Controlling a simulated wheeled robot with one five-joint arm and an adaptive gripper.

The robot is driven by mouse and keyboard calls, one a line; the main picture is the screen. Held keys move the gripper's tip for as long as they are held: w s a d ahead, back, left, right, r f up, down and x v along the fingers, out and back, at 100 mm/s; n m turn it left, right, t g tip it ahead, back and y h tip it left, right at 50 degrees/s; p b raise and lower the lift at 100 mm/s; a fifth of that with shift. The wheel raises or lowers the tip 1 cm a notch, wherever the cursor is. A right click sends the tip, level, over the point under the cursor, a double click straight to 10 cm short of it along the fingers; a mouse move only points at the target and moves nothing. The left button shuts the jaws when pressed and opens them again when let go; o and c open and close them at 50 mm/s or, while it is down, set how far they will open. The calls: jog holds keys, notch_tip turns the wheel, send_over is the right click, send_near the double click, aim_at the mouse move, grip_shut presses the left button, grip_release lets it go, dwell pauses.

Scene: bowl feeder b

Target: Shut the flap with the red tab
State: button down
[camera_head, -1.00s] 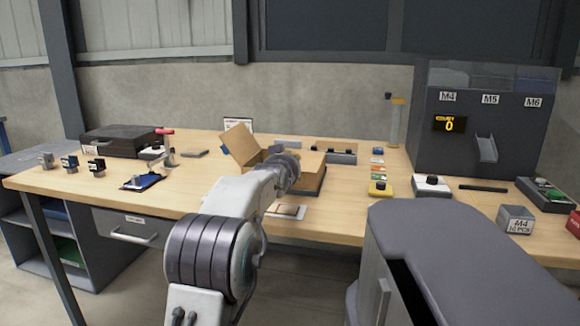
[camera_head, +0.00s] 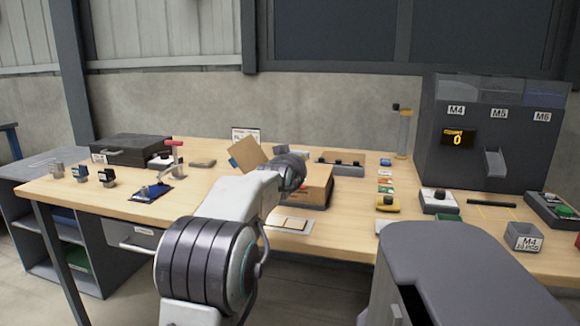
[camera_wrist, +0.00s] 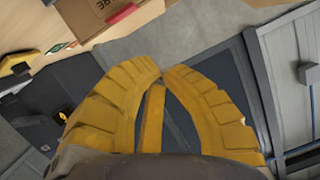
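A cardboard box (camera_head: 318,187) stands on the workbench, partly hidden behind my arm. One flap (camera_head: 247,153) stands up and leans left, with a small blue mark at its lower left edge. In the wrist view, part of the box (camera_wrist: 88,14) shows at the top, with a red strip, perhaps the red tab (camera_wrist: 122,14), along its edge. My gripper (camera_wrist: 160,71) has its yellow fingertips together with nothing seen between them, and is apart from the box in that picture. In the head view, my arm hides the gripper.
A toggle clamp with a red handle (camera_head: 174,144) and a dark case (camera_head: 130,149) stand left of the box.

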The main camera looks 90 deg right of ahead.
jog(key=p+v, duration=0.2)
jog(key=v, duration=0.5)
jog(key=shift+w+a+p, duration=0.25)
jog(key=shift+p, duration=0.15)
jog(key=shift+r, duration=0.1)
